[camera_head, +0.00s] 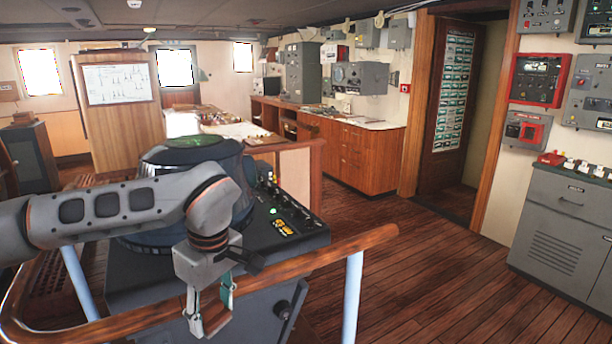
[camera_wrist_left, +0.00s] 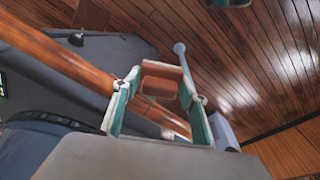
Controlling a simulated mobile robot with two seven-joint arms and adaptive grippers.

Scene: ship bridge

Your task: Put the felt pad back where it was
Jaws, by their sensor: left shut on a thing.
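My left gripper (camera_head: 211,314) points down in front of the dark radar console, on the near side of the wooden handrail. In the left wrist view the same gripper (camera_wrist_left: 160,80) has its green-lined fingers apart and closed on a small reddish-brown piece, which I take for the felt pad (camera_wrist_left: 162,86). The pad is held at the fingertips, clear of any surface that I can see. My right gripper is not in view.
The wooden handrail (camera_head: 335,248) on pale blue posts (camera_head: 352,300) curves close around the gripper. The radar console (camera_head: 285,218) stands just behind the arm. Plank floor (camera_head: 430,270) is open to the right. A grey cabinet (camera_head: 565,225) stands at the far right.

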